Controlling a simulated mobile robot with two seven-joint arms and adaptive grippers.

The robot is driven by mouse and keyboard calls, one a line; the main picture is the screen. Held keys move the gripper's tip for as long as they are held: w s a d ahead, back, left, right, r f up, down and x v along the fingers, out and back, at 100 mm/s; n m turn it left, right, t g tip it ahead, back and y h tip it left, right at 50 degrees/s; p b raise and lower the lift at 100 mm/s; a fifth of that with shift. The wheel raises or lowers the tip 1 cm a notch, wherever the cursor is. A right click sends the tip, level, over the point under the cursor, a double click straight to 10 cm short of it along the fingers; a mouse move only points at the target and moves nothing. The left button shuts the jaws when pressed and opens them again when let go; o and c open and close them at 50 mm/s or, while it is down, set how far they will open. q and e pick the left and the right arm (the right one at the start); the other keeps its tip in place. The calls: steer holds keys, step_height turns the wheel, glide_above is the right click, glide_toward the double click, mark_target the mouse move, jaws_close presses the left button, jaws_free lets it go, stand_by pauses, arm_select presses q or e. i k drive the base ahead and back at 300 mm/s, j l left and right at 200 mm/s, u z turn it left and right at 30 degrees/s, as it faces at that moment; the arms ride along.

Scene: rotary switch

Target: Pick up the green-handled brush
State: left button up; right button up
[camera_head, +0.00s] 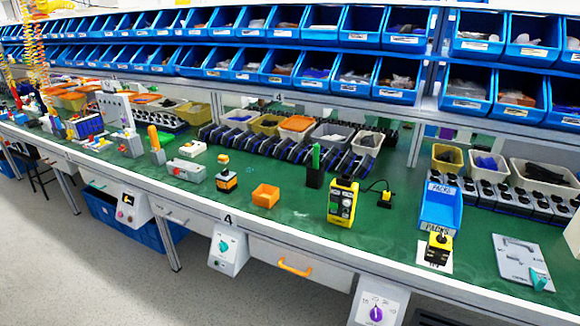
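A bright green upright handle (316,156) stands out of a small black holder (315,178) near the middle of the green workbench (290,222). It looks like the green-handled brush; its lower part is hidden in the holder, and no bristles show. Neither my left gripper nor my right gripper is in view, and nothing touches the handle.
A yellow control box (342,202) stands just right of the holder, and an orange tray (265,196) lies to its left. Black-and-blue parts (345,163) line up behind. Blue bins (395,80) hang above. A blue bin (440,207) stands farther right.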

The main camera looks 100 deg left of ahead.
mark_target(317, 147)
steer(key=u, duration=3.3)
steer(key=i+j+u, duration=0.1)
steer(key=i+u, duration=0.15)
steer(key=i, duration=0.15)
